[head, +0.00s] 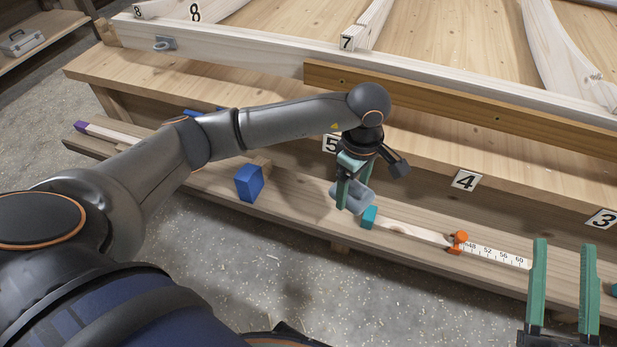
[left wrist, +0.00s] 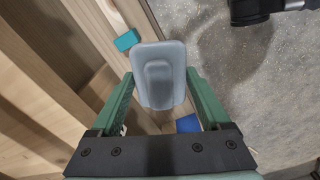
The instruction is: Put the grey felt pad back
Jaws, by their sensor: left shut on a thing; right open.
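The grey felt pad (head: 353,199) is between the fingers of my left gripper (head: 351,190), above the low front shelf plank (head: 300,209). In the left wrist view the pad (left wrist: 160,90) is a blue-grey rounded plate with a raised grip, and the left fingers (left wrist: 160,93) close on its sides. I cannot tell whether its underside touches the plank. My right gripper (head: 562,285) is open and empty at the lower right.
A blue block (head: 249,183) stands on the plank left of the pad. A teal-ended wooden piece (head: 370,217), an orange clamp (head: 458,243) and a measuring strip (head: 497,254) lie to its right. Numbered cards, such as 4 (head: 465,181), line the bench front.

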